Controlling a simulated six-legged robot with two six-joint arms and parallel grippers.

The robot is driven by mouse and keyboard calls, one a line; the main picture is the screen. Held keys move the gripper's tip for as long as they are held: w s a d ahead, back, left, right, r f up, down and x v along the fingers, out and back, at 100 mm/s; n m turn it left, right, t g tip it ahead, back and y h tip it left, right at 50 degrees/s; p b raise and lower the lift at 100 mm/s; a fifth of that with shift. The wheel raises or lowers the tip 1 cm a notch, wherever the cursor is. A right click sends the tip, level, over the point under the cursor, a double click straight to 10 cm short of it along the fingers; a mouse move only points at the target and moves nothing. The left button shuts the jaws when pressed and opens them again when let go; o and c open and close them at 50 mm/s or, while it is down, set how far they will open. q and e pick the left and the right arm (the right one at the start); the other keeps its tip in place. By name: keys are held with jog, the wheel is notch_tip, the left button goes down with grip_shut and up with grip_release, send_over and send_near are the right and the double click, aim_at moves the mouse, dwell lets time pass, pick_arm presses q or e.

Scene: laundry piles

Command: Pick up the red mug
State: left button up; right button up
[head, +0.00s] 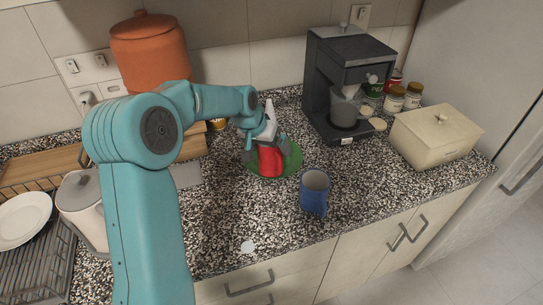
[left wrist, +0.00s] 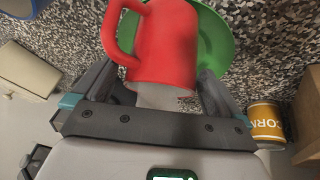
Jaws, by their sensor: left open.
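The red mug (head: 270,163) sits on a green plate (head: 291,158) on the speckled counter, partly hidden by my left gripper (head: 264,146). In the left wrist view the red mug (left wrist: 168,45) shows large, its handle toward the left, with the green plate (left wrist: 222,40) behind it. My left gripper (left wrist: 157,85) is open, with one finger on each side of the mug. I cannot tell whether the fingers touch it. My right gripper is not in view.
A blue mug (head: 314,192) stands just right of the plate. A coffee maker (head: 345,85) and a cream box (head: 435,133) stand further right. A corn can (left wrist: 265,122) shows in the left wrist view. The counter's front stretch is mostly clear.

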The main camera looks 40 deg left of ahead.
pick_arm(q)
jog(key=shift+x, duration=1.2)
jog(key=shift+s+a, duration=0.1)
jog(key=shift+r, duration=0.1)
jog(key=c, duration=1.3)
